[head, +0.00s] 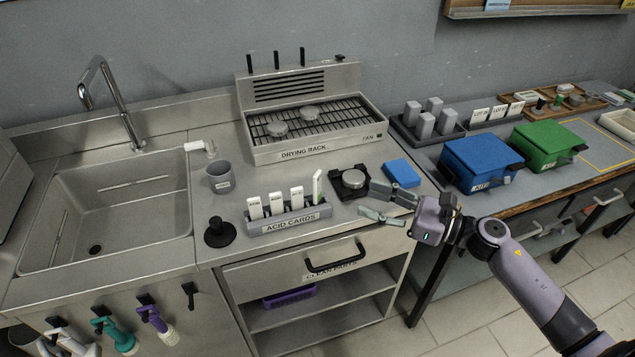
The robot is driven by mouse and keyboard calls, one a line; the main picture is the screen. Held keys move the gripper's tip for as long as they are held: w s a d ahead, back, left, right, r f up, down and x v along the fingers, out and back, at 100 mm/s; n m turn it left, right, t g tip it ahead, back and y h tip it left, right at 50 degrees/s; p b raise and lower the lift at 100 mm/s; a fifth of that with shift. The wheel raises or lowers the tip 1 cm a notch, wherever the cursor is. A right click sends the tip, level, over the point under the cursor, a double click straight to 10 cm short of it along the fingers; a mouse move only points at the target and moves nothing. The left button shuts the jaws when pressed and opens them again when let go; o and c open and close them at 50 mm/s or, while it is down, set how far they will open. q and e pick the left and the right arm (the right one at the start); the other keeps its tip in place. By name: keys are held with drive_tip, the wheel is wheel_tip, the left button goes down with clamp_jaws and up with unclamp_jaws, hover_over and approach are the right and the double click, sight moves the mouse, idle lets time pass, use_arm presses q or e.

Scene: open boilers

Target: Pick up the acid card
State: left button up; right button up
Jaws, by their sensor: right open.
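Several white cards stand upright in a grey holder labelled ACID CARDS (289,222), on the steel counter left of my right gripper. The rightmost card (317,187) stands taller than the others and shows a green part. The other cards include one at the left end (255,207); their small print is too small to read. My right gripper (371,201) is open and empty, its fingers pointing left, a short way right of the holder and apart from it. My left gripper is not in view.
A black stand with a round metal disc (352,181) sits just behind the right gripper's fingertips. A blue block (402,172), grey cup (219,177) and black knobbed object (219,233) stand nearby. The drying rack (318,149) is behind, the sink (120,215) left.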

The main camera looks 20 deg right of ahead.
drive_tip(key=p, duration=0.2)
approach(319, 185)
drive_tip(key=x, duration=0.3)
drive_tip(key=shift+w+a+r, duration=0.25)
drive_tip(key=shift+w, duration=0.1)
drive_tip(key=p+x, duration=0.1)
drive_tip(key=x, duration=0.2)
drive_tip(key=p+x, duration=0.1)
drive_tip(key=x, duration=0.1)
drive_tip(key=shift+f+p, duration=0.3)
drive_tip(key=shift+p, duration=0.05)
drive_tip(key=shift+w+a+f, duration=0.15)
drive_tip(key=shift+c, duration=0.3)
drive_tip(key=c, duration=1)
drive_tip(key=shift+o, duration=0.2)
